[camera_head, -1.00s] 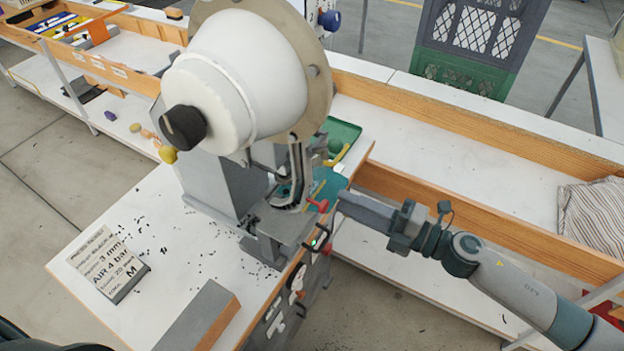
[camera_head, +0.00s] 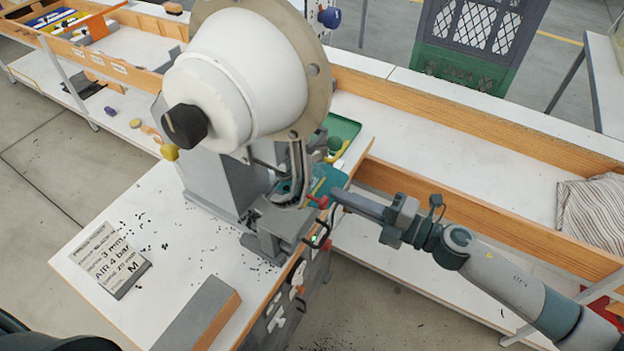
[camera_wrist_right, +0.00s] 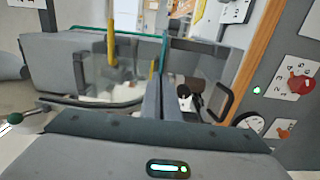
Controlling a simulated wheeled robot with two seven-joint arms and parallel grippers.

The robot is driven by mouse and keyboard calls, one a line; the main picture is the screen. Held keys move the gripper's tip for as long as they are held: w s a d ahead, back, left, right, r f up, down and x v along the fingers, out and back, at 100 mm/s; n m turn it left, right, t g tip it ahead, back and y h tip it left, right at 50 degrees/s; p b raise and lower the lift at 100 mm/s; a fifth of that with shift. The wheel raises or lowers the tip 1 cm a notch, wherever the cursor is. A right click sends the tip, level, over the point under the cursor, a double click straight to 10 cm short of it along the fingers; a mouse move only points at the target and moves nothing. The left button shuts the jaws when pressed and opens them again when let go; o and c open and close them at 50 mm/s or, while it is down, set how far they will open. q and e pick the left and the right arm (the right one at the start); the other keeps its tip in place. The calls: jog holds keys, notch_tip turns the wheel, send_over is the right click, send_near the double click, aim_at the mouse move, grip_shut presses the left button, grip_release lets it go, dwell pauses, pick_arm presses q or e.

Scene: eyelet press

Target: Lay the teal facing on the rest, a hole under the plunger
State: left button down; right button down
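The press (camera_head: 222,180) stands on the white bench, its big white drum covering much of its upper part. A teal piece (camera_head: 328,181), which looks like the facing, shows beside the press's curved arm, partly hidden behind it. I cannot make out its holes. The rest and the plunger tip are largely hidden. My right gripper (camera_head: 335,196) points left, its tips close to the teal piece's near edge. In the right wrist view its fingers (camera_wrist_right: 160,98) lie close together. My left gripper is not in view.
A green tray (camera_head: 341,132) is behind the press. A red knob (camera_head: 321,202) and a black handle (camera_head: 318,240) are close to my right fingertips. A printed card block (camera_head: 110,262) and a grey block (camera_head: 200,316) sit on the front bench, with dark specks scattered around.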

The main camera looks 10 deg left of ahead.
jog(key=shift+d+r, duration=0.1)
jog(key=shift+d, duration=0.05)
jog(key=shift+s+p, duration=0.3)
jog(key=shift+p, duration=0.1)
dwell(0.5)
jog(key=shift+s+a+r+p, duration=0.1)
jog(key=shift+s+a+p, duration=0.2)
jog(key=shift+s, duration=0.2)
jog(key=shift+s+a+p, duration=0.2)
jog(key=shift+s+p, duration=0.2)
jog(key=shift+s, duration=0.15)
jog(key=shift+s+a+r+p, duration=0.1)
jog(key=shift+s+a+p, duration=0.2)
jog(key=shift+s, duration=0.2)
jog(key=shift+f+p, duration=0.2)
jog(key=shift+p, duration=0.2)
dwell(1.1)
dwell(0.5)
jog(key=c, duration=2)
grip_release()
jog(key=shift+s+d, duration=0.1)
jog(key=shift+d, duration=0.1)
